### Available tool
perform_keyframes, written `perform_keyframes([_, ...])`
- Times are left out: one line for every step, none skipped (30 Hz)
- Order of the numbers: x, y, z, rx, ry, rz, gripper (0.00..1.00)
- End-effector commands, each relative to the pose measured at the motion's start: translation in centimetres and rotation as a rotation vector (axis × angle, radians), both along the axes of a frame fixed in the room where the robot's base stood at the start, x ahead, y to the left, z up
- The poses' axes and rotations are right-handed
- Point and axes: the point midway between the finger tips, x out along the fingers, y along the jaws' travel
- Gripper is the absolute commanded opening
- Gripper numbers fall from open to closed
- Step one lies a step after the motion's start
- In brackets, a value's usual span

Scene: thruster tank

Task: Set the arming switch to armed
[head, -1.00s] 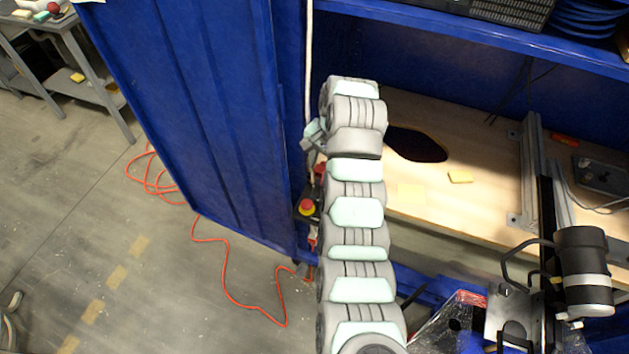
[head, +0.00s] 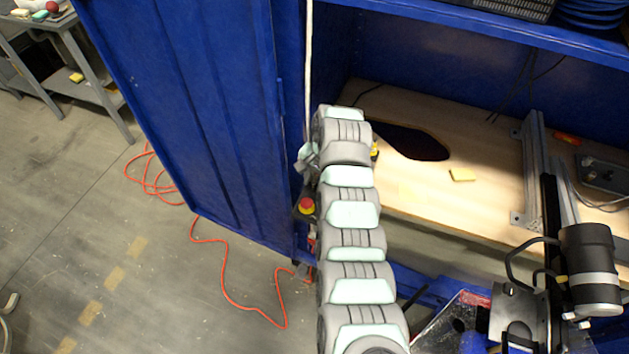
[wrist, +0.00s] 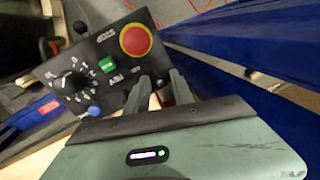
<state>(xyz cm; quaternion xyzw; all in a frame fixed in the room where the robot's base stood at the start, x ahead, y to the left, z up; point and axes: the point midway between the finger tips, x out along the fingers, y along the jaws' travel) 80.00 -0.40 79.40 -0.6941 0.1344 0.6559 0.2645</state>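A dark control panel (wrist: 95,60) shows in the wrist view, tilted. It carries a red emergency-stop button (wrist: 135,39) on a yellow ring, a green rocker (wrist: 107,65), a black rotary knob (wrist: 70,84) and a blue button (wrist: 94,110). I cannot tell which control is the arming switch; part of the panel near the fingers is hidden. My gripper (wrist: 160,88) has its two grey fingers apart at the panel's lower right edge, with no clear object held. In the head view my arm hides most of the panel; the emergency-stop button (head: 306,205) shows beside it.
A blue cabinet door (head: 190,110) stands left of my arm. A wooden worktop (head: 440,200) with a dark hole (head: 412,141) lies to the right. An orange cable (head: 230,285) lies on the floor. A black cylindrical device (head: 588,265) stands at right.

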Motion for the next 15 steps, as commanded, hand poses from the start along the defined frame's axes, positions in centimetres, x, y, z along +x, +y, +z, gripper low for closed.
perform_keyframes([0.00, 0.00, 0.01, 0.000, 0.000, 0.000, 0.24])
perform_keyframes([0.00, 0.00, 0.01, 0.000, 0.000, 0.000, 0.21])
perform_keyframes([0.00, 0.00, 0.01, 0.000, 0.000, 0.000, 0.18])
perform_keyframes([0.01, 0.00, 0.01, 0.000, 0.000, 0.000, 0.16])
perform_keyframes([0.00, 0.01, 0.01, 0.000, 0.000, 0.000, 0.13])
perform_keyframes([0.00, 0.01, 0.01, 0.000, 0.000, 0.000, 0.10])
perform_keyframes([0.01, 0.01, 0.02, 0.000, 0.000, 0.000, 0.07])
perform_keyframes([0.02, 0.01, 0.02, 0.000, 0.000, 0.000, 0.05])
perform_keyframes([0.01, 0.01, 0.01, 0.000, 0.000, 0.000, 0.02])
perform_keyframes([0.01, 0.01, 0.01, 0.000, 0.000, 0.000, 0.00])
perform_keyframes([0.02, 0.02, 0.03, 0.001, -0.001, 0.000, 0.00])
perform_keyframes([0.02, 0.02, 0.03, 0.001, -0.001, 0.000, 0.00])
perform_keyframes([0.02, 0.01, 0.04, 0.000, -0.001, 0.000, 0.00])
perform_keyframes([0.02, 0.01, 0.04, 0.000, -0.001, 0.000, 0.00])
perform_keyframes([0.03, 0.02, 0.04, 0.000, -0.001, 0.000, 0.00])
